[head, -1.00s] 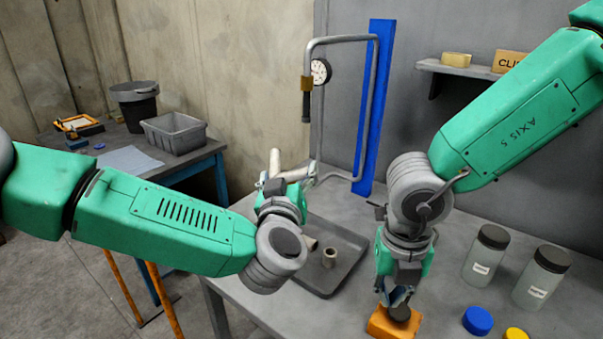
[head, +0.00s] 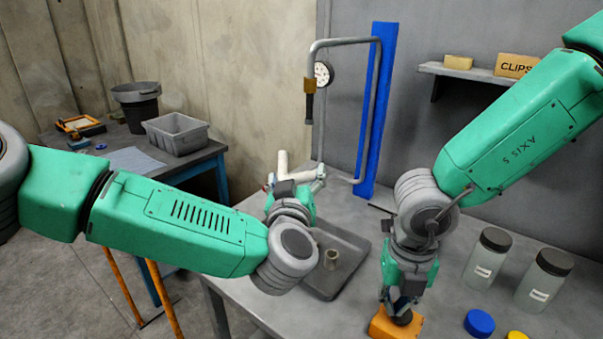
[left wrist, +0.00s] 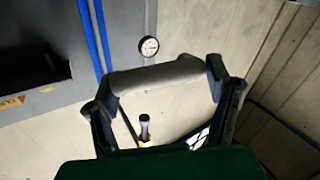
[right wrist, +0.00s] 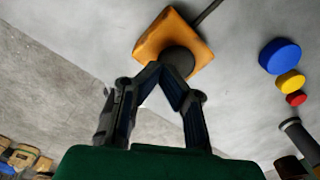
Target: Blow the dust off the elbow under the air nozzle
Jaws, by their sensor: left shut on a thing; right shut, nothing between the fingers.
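My left gripper (head: 296,182) is shut on the pale grey elbow (head: 283,164), holding it above the bench. In the left wrist view the elbow (left wrist: 160,75) lies across between the two fingertips. The air nozzle (head: 309,104), black with a brass fitting, hangs from a bent grey pipe, up and right of the elbow in the head view. The nozzle (left wrist: 144,124) shows beyond the elbow in the left wrist view. My right gripper (head: 401,306) is shut and empty, its tips at the black button (right wrist: 179,61) on an orange block (right wrist: 191,36). Contact looks likely. Dust is too small to tell.
A dark tray (head: 342,281) with a short grey fitting (head: 331,258) is under my left gripper. A blue post (head: 369,110) and gauge (head: 321,72) stand behind. Two jars (head: 488,257) (head: 543,280) and coloured caps (head: 479,322) are at the right.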

